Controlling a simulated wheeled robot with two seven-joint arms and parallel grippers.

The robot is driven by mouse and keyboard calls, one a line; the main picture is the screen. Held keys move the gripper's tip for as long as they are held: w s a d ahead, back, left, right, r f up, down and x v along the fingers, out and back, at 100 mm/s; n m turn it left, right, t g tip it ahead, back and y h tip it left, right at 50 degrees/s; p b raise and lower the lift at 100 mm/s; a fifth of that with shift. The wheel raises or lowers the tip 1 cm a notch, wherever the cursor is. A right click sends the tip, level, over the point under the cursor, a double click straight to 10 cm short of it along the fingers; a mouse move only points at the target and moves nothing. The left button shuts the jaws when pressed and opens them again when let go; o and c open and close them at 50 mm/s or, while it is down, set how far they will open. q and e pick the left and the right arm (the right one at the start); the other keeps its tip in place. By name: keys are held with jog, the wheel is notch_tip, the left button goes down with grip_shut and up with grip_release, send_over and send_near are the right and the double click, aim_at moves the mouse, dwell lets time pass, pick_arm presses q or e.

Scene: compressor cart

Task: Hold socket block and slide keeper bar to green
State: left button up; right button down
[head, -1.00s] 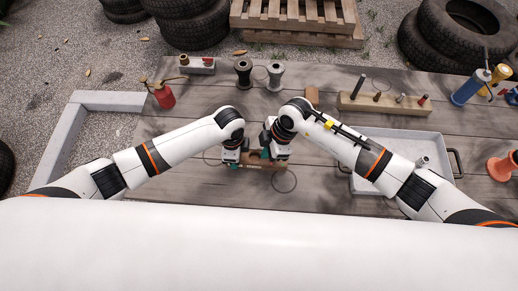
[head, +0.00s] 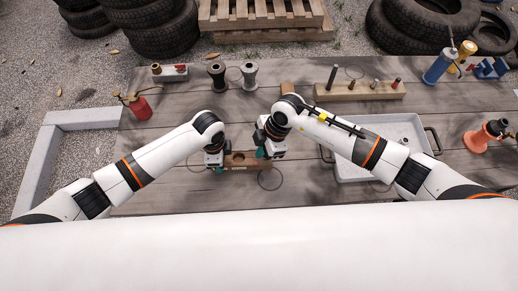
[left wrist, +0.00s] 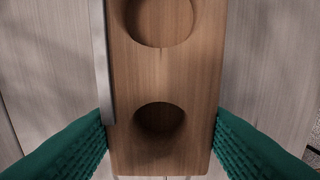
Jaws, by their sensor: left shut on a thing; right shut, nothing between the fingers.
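The wooden socket block (head: 238,159) lies low over the table between my two grippers. My left gripper (head: 217,167) is shut on its left end. In the left wrist view the block (left wrist: 163,75) shows two round holes, with teal finger pads on both sides of its near end. A thin grey strip (left wrist: 102,60), perhaps the keeper bar, runs along the block's left edge there. My right gripper (head: 262,153) is shut and empty by the block's right end; I cannot tell whether it touches. No green mark is discernible on the block.
Behind are a wooden peg rack (head: 352,93), two dark and grey spools (head: 217,75), a red oil can (head: 140,106) and a blue canister (head: 437,70). Bare table lies in front of the block.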

pick_arm(q)
jog(key=shift+a, duration=0.2)
pick_arm(e)
jog(key=shift+a, duration=0.35)
jog(key=a, duration=0.1)
jog(key=s+a, duration=0.1)
jog(key=a, duration=0.1)
jog(key=shift+a, duration=0.1)
pick_arm(q)
jog(key=shift+d, duration=0.1)
pick_arm(e)
jog(key=v, duration=1)
jog(key=shift+w, duration=0.1)
pick_arm(q)
jog(key=o, duration=1.2)
